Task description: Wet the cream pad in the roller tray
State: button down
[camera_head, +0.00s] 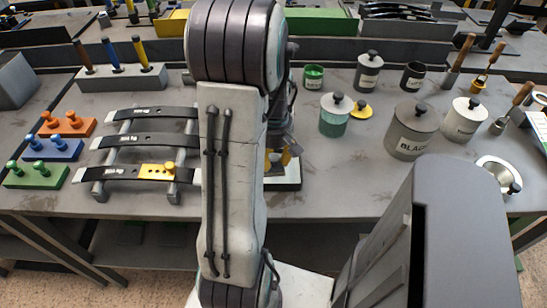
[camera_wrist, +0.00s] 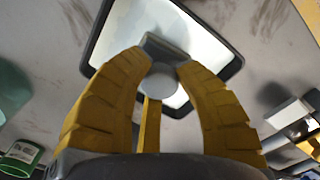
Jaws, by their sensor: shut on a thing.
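My gripper (camera_wrist: 160,82), with yellow ribbed fingers, is shut on a grey piece with a round knob (camera_wrist: 159,91) and a block-like end. I cannot tell whether this is the cream pad; no clearly cream face shows. A narrow yellow strip shows below the knob, between the fingers. The roller tray (camera_wrist: 93,40) has a dark rim and a pale, shiny inside, and lies behind the held piece in the wrist view. In the head view the yellow fingers (camera_head: 284,158) are over the tray (camera_head: 290,185), partly hidden by my arm. I cannot tell whether the held piece touches it.
Left of my arm stands a rack of dark curved springs (camera_head: 140,141) with a yellow knobbed block (camera_head: 157,172). Orange (camera_head: 67,125), blue and green pegged blocks lie further left. A teal-banded lidded pot (camera_head: 334,118) and a grey pot (camera_head: 410,135) stand right.

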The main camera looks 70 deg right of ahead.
jog(key=shift+r+p, duration=1.75)
jog(key=shift+r, duration=0.4)
jog(key=shift+r, duration=0.1)
jog(key=shift+r+p, duration=1.6)
jog(key=shift+r, duration=0.35)
jog(key=shift+w, duration=0.1)
